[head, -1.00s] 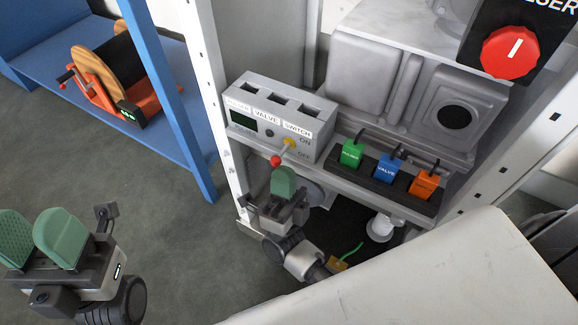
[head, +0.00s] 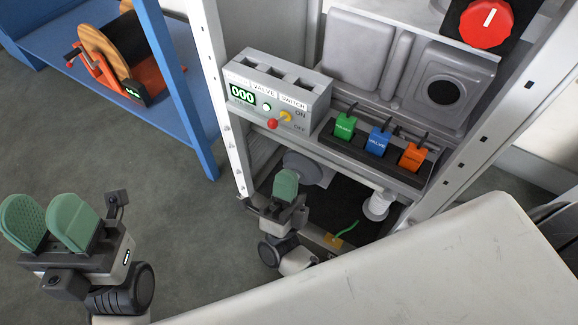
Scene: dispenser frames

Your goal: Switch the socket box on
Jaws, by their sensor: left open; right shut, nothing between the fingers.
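The grey socket box (head: 277,86) stands on the frame's shelf, with VALVE and SWITCH labels on its upper edge. Its display (head: 242,95) is lit and reads 000, and a small green light (head: 267,107) glows beside it. The toggle switch (head: 273,124), with a red ball tip and yellow base, points out towards me beside the ON and OFF marks. My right gripper (head: 286,185) is shut and empty below the switch, apart from it. My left gripper (head: 48,222) is open and empty at lower left, far from the box.
Green (head: 344,127), blue (head: 377,142) and orange (head: 412,157) plugs sit in a black strip right of the box. A red knob (head: 486,23) is at upper right. A blue shelf (head: 60,60) holds an orange reel device. A pale panel (head: 420,270) fills the lower right.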

